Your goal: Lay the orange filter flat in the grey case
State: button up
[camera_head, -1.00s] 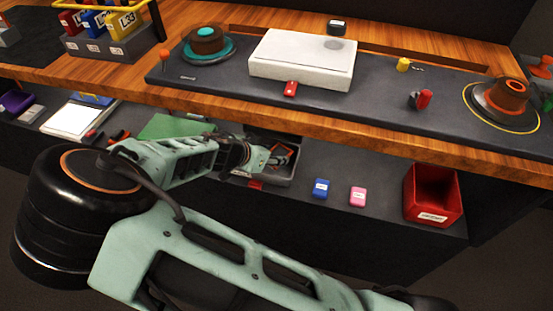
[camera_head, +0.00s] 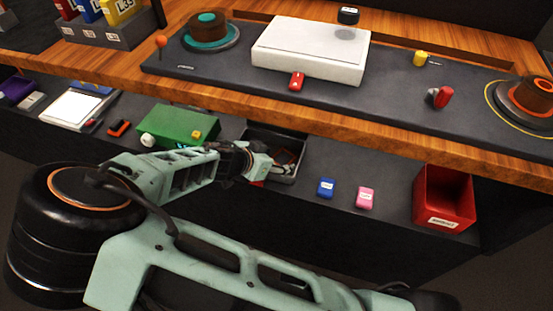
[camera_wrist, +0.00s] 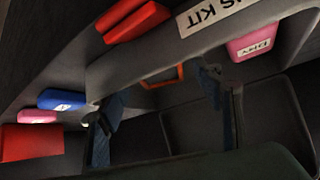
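The grey case (camera_head: 297,145) sits on the lower shelf in the head view, under the counter's front edge. My gripper (camera_head: 273,166) reaches into it from the left. In the wrist view, the two fingers of my gripper (camera_wrist: 165,84) stand apart inside the case. The orange filter (camera_wrist: 180,76) shows as a thin orange edge between and just beyond the fingertips, with gaps visible on both sides. Part of it is hidden, and I cannot tell whether it lies fully flat. The case wall (camera_wrist: 150,55) carries a white label.
A blue block (camera_head: 326,187), a pink block (camera_head: 366,198) and a red bin (camera_head: 446,192) stand right of the case. A green box (camera_head: 180,127) is left of it. The wooden counter edge (camera_head: 330,128) overhangs close above my gripper.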

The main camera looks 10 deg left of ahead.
jog(key=shift+s+a+r+p, duration=0.1)
jog(key=shift+s+r+p, duration=0.05)
jog(key=shift+r+p, duration=0.3)
jog(key=p+v, duration=0.6)
jog(key=v, duration=0.4)
jog(key=shift+r, duration=0.1)
jog(key=shift+s+a+r+p, duration=0.3)
jog(key=shift+s+p, duration=0.1)
jog(key=shift+s, duration=0.1)
